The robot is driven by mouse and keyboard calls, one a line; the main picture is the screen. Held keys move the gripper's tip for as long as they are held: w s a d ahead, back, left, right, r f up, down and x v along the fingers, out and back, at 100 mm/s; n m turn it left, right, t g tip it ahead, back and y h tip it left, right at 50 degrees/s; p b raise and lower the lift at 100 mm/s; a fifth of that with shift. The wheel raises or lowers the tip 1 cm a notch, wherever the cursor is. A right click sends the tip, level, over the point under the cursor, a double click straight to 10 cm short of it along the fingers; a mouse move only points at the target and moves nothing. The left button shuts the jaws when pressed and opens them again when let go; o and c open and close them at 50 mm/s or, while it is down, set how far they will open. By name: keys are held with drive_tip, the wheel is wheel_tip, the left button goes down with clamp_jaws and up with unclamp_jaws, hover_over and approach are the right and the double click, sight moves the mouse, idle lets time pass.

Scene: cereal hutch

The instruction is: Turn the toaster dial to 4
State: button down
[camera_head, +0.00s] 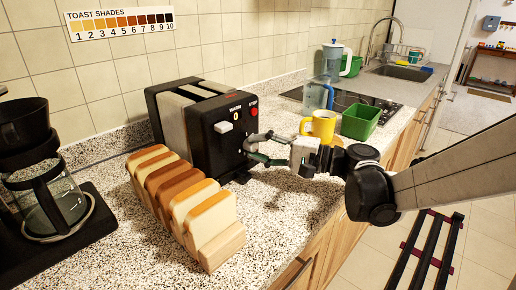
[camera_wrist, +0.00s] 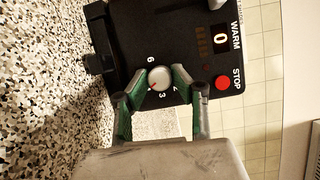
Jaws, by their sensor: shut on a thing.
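The black toaster (camera_head: 205,135) stands on the counter, its front face towards my gripper. The printed 3 and 6 show around the dial; other marks are partly hidden by the fingers. My gripper (camera_wrist: 158,88) has its green-lined fingers on both sides of the dial, shut on it.
Several bread slices (camera_head: 180,195) stand in a rack in front of the toaster. A yellow mug (camera_head: 319,126), green bin (camera_head: 360,121) and blue jug (camera_head: 315,97) stand to the right. A coffee maker (camera_head: 45,190) is at left. A toast shades chart (camera_head: 120,22) hangs on the wall.

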drive_tip(key=c, duration=1.5)
unclamp_jaws()
drive_tip(key=shift+o, duration=0.2)
drive_tip(key=v, duration=1.2)
